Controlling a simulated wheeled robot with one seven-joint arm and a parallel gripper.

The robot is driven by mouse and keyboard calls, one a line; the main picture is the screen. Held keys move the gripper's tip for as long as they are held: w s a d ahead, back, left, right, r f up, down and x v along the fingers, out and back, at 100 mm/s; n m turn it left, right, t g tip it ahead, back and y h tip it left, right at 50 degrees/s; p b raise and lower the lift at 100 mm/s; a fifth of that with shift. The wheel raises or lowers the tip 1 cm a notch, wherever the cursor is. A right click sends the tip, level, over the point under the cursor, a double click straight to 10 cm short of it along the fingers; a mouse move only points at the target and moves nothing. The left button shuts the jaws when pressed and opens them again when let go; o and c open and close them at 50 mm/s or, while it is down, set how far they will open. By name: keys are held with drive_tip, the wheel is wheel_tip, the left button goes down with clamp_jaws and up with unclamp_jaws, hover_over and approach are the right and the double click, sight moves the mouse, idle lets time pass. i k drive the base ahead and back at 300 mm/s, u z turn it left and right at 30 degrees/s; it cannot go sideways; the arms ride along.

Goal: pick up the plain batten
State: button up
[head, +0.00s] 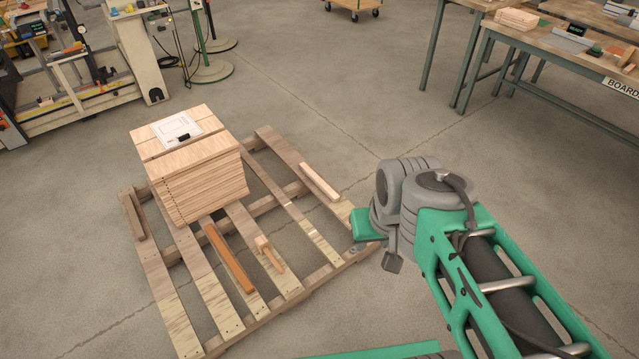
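Several loose battens lie on the wooden pallet (209,301). A pale, plain-looking batten (319,181) lies on the right-hand slats. An orange-brown batten (231,259) lies in front of the board stack. A short pale piece with a crosspiece (270,254) lies beside it. A greyish batten (134,214) lies at the left edge. I cannot tell for sure which one the task calls plain; the pale right one fits. My gripper (375,256) is just right of the pallet's right corner, above it or beside it. Its fingers look apart, with nothing seen between them.
A stack of pale boards (202,172) with a paper sheet (174,132) on top stands on the pallet's back left. A workbench (545,47) is at the back right, machinery (140,52) at the back left. The concrete floor between is clear.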

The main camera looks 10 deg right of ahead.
sight(306, 170)
drive_tip(key=z, duration=1.15)
drive_tip(key=i, duration=4.65)
drive_tip(key=u, duration=3.45)
drive_tip(key=i, duration=0.9)
drive_tip(key=u, duration=0.65)
